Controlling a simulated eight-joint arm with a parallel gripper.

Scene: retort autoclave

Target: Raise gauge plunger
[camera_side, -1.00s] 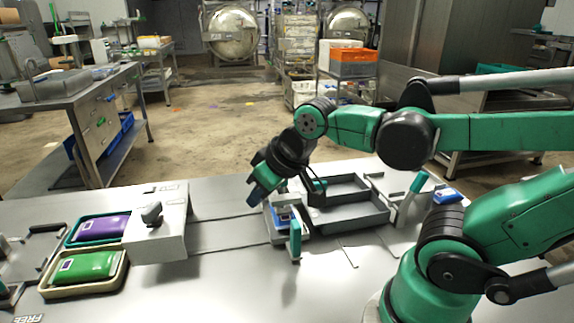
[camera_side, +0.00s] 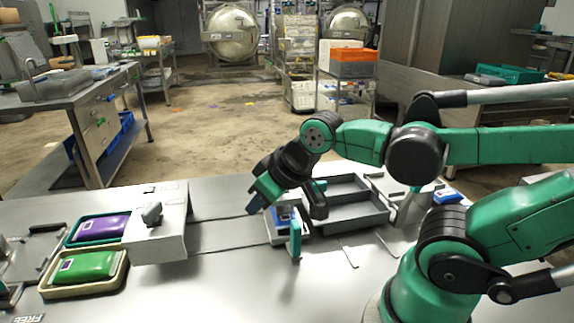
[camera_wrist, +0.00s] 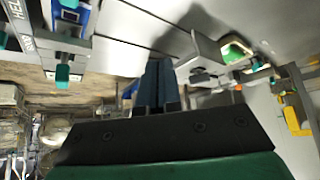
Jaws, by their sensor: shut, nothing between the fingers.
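My gripper (camera_side: 257,204) hangs over the table, left of a small gauge fixture (camera_side: 276,236). Its dark blue fingers are together and empty; they also show in the wrist view (camera_wrist: 157,84). The fixture holds a small blue-and-white item (camera_side: 284,214) and has an upright teal handle (camera_side: 295,240) at its front. In the wrist view, the blue-framed item (camera_wrist: 70,18) and a teal knob (camera_wrist: 63,74) are at the upper left, apart from my fingers. I cannot tell which part is the plunger; my gripper partly hides the fixture's back in the side view.
A grey divided tray (camera_side: 352,218) stands right of the fixture. A metal housing with a dark knob (camera_side: 152,213) stands to the left. Beyond it, a purple pouch (camera_side: 103,228) and a green pouch (camera_side: 88,267) lie in trays. Bare table (camera_side: 225,285) lies in front.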

